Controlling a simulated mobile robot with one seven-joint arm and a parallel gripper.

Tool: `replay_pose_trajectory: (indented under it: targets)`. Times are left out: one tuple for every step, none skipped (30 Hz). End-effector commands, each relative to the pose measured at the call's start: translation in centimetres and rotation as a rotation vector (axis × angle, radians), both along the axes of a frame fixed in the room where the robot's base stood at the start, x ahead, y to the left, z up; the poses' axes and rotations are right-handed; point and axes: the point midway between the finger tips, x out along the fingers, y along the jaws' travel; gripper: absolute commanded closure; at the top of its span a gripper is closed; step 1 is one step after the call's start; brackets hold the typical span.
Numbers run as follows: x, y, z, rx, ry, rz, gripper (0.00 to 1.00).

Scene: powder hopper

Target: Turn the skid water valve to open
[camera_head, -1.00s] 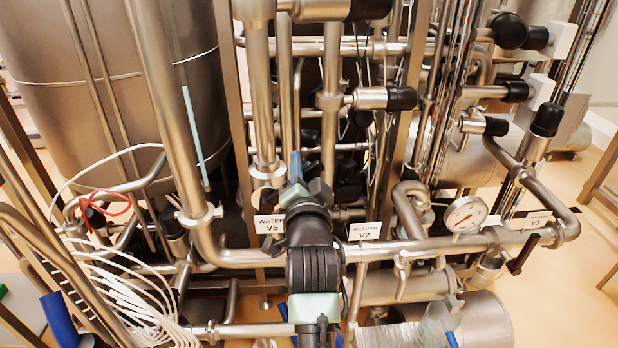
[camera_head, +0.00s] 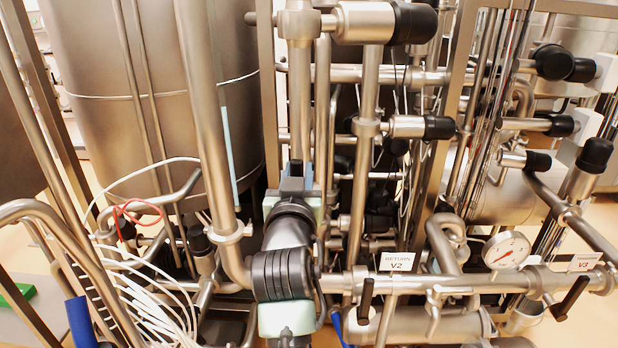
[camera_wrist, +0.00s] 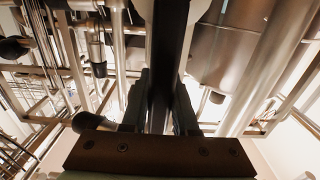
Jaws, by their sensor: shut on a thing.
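My gripper (camera_head: 297,172) is in the middle of the head view, among the skid pipes. My own wrist and forearm hide much of what is below it. In the wrist view, my two fingers (camera_wrist: 160,108) stand on either side of a long dark bar (camera_wrist: 169,50) and are shut on it. It looks like the water valve handle, but the valve body and its WATER V5 label are hidden behind my arm in the head view. How far the handle is turned cannot be told.
The RETURN V2 label (camera_head: 397,261) and a black lever (camera_head: 365,299) are right of my arm. A pressure gauge (camera_head: 506,250) and the V3 lever (camera_head: 570,297) are farther right. A large steel tank (camera_head: 160,90) and white hoses (camera_head: 150,290) are at the left. Pipes crowd my arm.

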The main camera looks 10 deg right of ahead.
Motion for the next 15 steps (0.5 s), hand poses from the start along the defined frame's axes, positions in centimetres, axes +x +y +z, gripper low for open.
replay_pose_trajectory:
  targets:
    - [0.1, 0.3, -0.2, -0.023, 0.009, 0.002, 1.0]
    - [0.1, 0.4, -0.2, -0.036, 0.012, 0.001, 1.0]
    - [0.2, 0.6, -0.2, -0.052, 0.017, 0.002, 1.0]
    - [0.2, 0.7, -0.2, -0.063, 0.02, 0.002, 1.0]
    - [0.2, 0.8, -0.2, -0.072, 0.023, 0.003, 1.0]
    - [0.3, 0.9, -0.2, -0.083, 0.026, 0.003, 1.0]
    - [0.3, 1.0, -0.2, -0.091, 0.028, 0.004, 1.0]
    - [0.3, 1.1, -0.2, -0.097, 0.03, 0.005, 1.0]
    - [0.3, 1.2, -0.2, -0.104, 0.032, 0.005, 1.0]
    - [0.3, 1.3, -0.2, -0.109, 0.032, 0.006, 1.0]
    - [0.4, 1.4, -0.2, -0.112, 0.033, 0.007, 1.0]
    - [0.4, 1.4, -0.2, -0.116, 0.034, 0.008, 1.0]
    - [0.4, 1.5, -0.1, -0.118, 0.035, 0.008, 1.0]
    - [0.4, 1.6, -0.1, -0.12, 0.036, 0.009, 1.0]
    - [0.4, 1.6, -0.1, -0.121, 0.035, 0.01, 1.0]
